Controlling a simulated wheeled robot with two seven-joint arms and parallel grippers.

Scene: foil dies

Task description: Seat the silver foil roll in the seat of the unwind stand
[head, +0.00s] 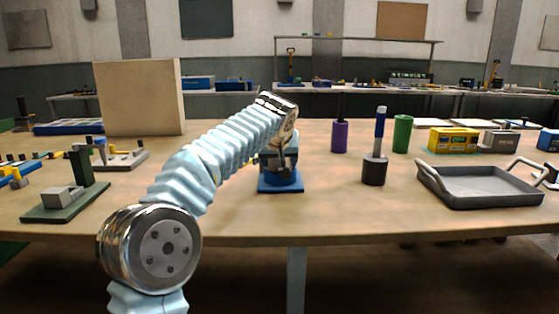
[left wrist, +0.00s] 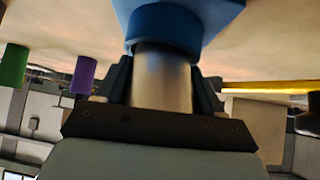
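The silver foil roll (left wrist: 162,82) stands between the fingers of my left gripper (left wrist: 162,75) in the left wrist view. The fingers lie against both sides of it, so the gripper looks shut on it. The roll's far end is at the blue collar of the unwind stand (left wrist: 190,22) and seems to go into it; how deep is hidden. In the head view the stand's blue base (head: 280,186) is on the table in the middle. My left gripper (head: 279,160) is above it, mostly hidden by my wrist. My right gripper is not in view.
Right of the stand are a purple roll (head: 339,137), a dark holder (head: 375,171) with a blue-topped rod, a green roll (head: 402,134) and a grey tray (head: 480,201). A green fixture (head: 63,206) and a beige panel (head: 140,98) stand left. Table space around the stand is clear.

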